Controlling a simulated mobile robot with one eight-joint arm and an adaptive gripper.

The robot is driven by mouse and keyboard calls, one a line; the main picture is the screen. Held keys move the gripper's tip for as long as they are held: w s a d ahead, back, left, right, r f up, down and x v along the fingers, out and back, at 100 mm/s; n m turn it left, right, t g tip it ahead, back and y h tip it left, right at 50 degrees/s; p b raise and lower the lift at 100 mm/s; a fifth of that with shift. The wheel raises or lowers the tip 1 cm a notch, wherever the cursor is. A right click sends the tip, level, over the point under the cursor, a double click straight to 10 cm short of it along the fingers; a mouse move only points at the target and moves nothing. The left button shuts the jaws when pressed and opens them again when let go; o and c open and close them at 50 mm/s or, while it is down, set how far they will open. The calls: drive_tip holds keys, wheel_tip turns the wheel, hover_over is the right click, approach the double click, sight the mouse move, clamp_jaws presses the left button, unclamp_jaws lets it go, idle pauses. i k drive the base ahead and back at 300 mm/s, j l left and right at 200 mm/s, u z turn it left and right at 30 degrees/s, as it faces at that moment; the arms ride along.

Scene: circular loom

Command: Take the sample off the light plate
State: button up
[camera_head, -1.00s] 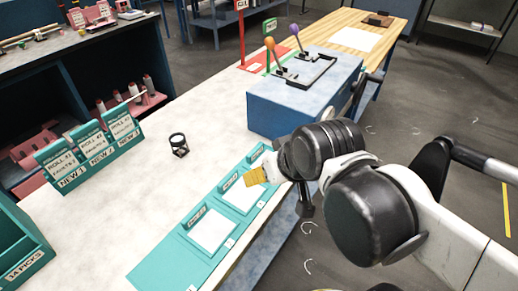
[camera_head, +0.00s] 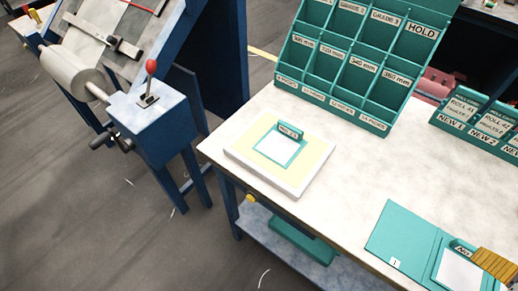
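The light plate (camera_head: 307,179) is a flat white slab with a glowing pale yellow top, lying near the left corner of the white table. A sample (camera_head: 276,151) lies on it: a white square in a teal frame, with a small upright labelled tab at its back edge.
A teal rack (camera_head: 345,68) with labelled slots, one marked HOLD, stands behind the light plate. A teal board (camera_head: 402,235) with a white card lies at the lower right. Teal card holders (camera_head: 470,120) stand at right. A blue machine (camera_head: 150,115) with a red-knobbed lever is at left.

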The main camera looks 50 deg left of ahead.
sight(283, 141)
drive_tip(key=u, duration=1.85)
